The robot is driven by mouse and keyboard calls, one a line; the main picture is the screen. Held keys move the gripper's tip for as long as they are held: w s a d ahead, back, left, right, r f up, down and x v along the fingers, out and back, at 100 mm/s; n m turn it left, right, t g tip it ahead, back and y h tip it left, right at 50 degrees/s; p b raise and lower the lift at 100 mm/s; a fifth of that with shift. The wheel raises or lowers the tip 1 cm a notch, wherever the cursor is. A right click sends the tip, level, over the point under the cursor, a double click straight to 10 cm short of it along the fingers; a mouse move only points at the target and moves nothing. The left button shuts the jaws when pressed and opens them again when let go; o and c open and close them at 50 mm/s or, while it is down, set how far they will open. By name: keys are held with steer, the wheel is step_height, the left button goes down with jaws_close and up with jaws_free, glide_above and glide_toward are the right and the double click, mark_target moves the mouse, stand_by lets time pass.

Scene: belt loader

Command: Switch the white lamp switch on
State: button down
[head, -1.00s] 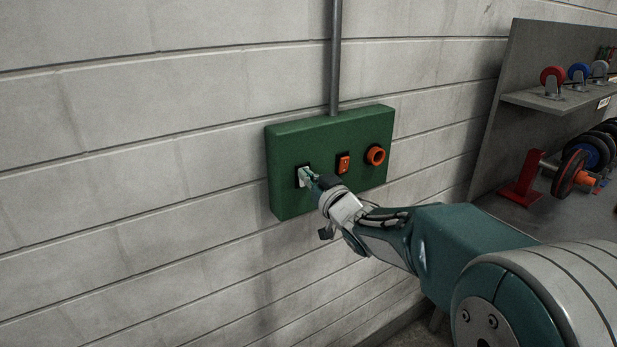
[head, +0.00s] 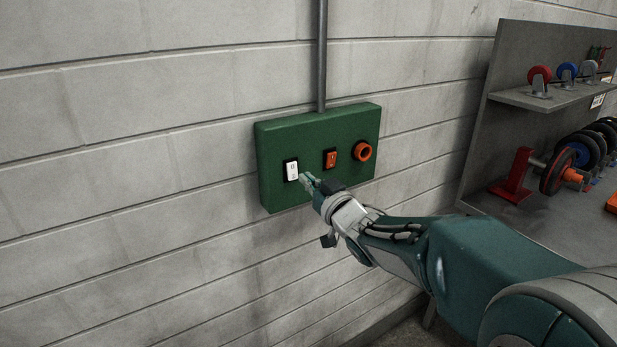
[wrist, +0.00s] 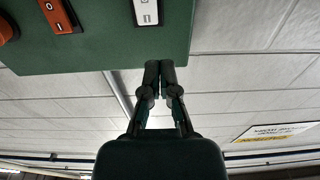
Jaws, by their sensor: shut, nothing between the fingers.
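The white lamp switch (head: 291,171) is a rocker in a dark frame on the left of a green wall box (head: 280,135). In the wrist view the white switch (wrist: 146,12) shows at the top edge, partly cut off, with dark marks on it. I cannot tell which half is pressed in. My gripper (head: 308,181) is shut and empty, just right of and below the switch in the head view. In the wrist view the gripper's fingertips (wrist: 159,66) are together, with a gap in the picture between them and the switch.
An orange rocker switch (head: 330,159) and a round orange ring-shaped control (head: 363,151) sit to the right on the same box. A grey conduit (head: 321,60) runs up the block wall. A bench with wheels (head: 560,170) stands at the right.

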steer(key=s+d+f+m+g+h, duration=0.2)
steer(key=s+d+m+h, duration=0.4)
steer(key=s+d+h, duration=0.65)
steer(key=s+d+f+g+y, duration=0.1)
steer(key=s+f+g, duration=0.3)
steer(key=s, duration=0.5)
steer(key=s+d+f+g+y, duration=0.1)
steer(key=s+d+f+g, duration=0.3)
steer(key=s, duration=0.6)
steer(key=shift+s+m, duration=0.15)
steer(key=shift+m, duration=0.25)
steer(key=shift+r, duration=0.1)
